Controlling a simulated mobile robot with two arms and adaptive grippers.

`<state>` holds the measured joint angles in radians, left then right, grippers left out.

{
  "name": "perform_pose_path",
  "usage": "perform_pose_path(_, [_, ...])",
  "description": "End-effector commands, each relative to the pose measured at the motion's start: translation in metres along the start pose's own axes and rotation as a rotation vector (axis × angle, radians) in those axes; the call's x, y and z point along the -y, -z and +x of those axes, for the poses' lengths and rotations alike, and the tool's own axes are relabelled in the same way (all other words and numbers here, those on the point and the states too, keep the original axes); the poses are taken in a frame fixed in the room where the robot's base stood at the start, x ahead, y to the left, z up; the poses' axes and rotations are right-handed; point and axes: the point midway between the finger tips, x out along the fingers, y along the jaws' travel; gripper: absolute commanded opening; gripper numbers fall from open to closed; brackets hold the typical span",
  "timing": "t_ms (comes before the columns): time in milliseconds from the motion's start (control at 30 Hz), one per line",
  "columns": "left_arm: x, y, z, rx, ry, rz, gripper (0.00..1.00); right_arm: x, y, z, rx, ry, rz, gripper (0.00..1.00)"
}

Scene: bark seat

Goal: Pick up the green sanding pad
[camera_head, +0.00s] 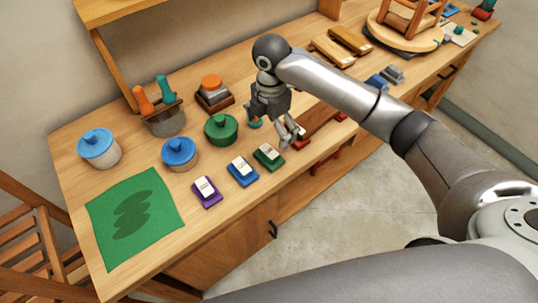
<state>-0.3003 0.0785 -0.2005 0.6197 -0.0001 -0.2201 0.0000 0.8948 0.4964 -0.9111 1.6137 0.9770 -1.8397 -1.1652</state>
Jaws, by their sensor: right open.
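The green sanding pad (268,156), a small green block with a white label, lies on the workbench (225,215) near its front edge. My right gripper (279,128) reaches in from the right and hangs above the bench, just behind and to the right of the green pad. It is open and appears to hold nothing. The green pad shows clear of the fingers. My left gripper is not in view.
A red item (304,139) lies right of the gripper. A green cloth (133,217) covers the front left. Bare bench lies in front of the pads.

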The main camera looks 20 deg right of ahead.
Motion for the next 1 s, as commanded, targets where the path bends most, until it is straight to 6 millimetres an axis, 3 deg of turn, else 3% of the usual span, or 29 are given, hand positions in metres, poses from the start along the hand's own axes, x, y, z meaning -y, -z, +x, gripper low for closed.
perform_pose_path(233, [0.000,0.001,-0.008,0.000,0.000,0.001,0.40,0.001,0.001,0.037,-0.002,0.005,0.000,1.00])
perform_pose_path(533, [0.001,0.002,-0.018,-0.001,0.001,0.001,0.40,0.003,0.004,0.063,-0.001,0.005,0.000,1.00])
perform_pose_path(733, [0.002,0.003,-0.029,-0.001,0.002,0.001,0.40,0.004,0.009,0.094,0.000,0.003,0.000,1.00])
perform_pose_path(1000, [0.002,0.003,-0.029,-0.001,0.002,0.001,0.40,0.003,0.008,0.105,0.001,0.000,0.000,1.00])
